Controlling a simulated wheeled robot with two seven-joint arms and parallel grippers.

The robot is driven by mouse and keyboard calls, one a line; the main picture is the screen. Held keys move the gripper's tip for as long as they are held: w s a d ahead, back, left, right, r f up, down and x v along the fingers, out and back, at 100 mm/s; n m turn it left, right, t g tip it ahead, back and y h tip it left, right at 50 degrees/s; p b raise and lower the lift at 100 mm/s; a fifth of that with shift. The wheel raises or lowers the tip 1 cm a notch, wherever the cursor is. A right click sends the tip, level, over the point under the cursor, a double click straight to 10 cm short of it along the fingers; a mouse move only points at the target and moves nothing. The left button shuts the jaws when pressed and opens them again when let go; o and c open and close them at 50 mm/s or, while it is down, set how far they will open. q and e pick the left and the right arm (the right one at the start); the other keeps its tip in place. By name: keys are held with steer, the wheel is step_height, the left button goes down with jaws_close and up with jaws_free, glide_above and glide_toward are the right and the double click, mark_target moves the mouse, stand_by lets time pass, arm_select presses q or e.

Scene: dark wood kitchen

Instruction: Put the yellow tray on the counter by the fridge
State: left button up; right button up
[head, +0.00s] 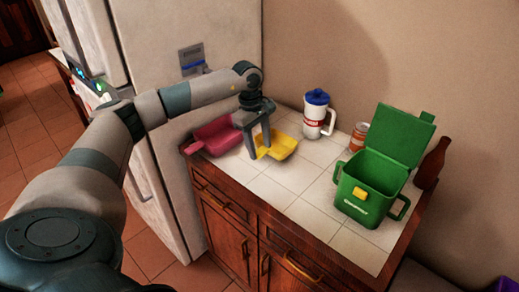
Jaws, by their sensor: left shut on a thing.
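The yellow tray (281,146) is at the back left of the white-tiled counter (313,208), close to the fridge (215,32). My left gripper (258,152) points down at the tray's left end and is shut on it. The gripper hides part of that end. I cannot tell whether the tray rests fully on the tiles or is held slightly above them. My right gripper is not in view.
A red tray (218,137) lies just left of the yellow tray. A white jug with a blue lid (315,114), a can (359,137), an open green bin (370,187) and a brown bottle (432,165) stand to the right. The front middle tiles are clear.

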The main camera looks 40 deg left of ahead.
arm_select(q)
steer(key=shift+f+p, duration=0.35)
steer(key=shift+f, duration=0.85)
steer(key=shift+f, duration=0.15)
steer(key=o, duration=1.1)
